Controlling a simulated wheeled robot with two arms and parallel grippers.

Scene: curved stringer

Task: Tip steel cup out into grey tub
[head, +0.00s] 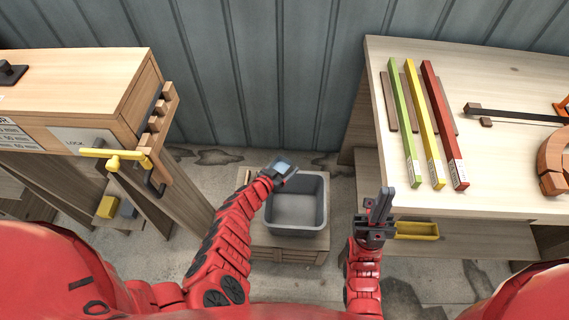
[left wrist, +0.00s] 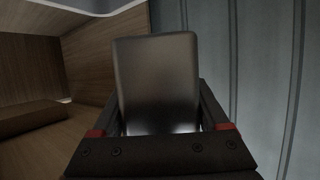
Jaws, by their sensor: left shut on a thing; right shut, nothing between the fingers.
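The grey tub (head: 296,229) is an open rectangular bin on a low wooden crate between the two benches. Its visible floor looks bare. My left gripper (head: 281,171) is over the tub's back left corner. It is shut on the steel cup, a smooth grey metal shape (left wrist: 158,80) between the fingers in the left wrist view. The cup's mouth and contents are hidden, and I cannot tell how far it is tilted. My right gripper (head: 380,208) is shut and empty, to the right of the tub by the right bench's front left corner.
The right bench (head: 500,85) holds green (head: 403,120), yellow (head: 425,125) and red (head: 444,120) bars, with a black bar and an orange clamp farther right. A yellow tray (head: 417,230) is below its edge. A wooden cabinet (head: 80,75) with a yellow handle (head: 115,157) stands left.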

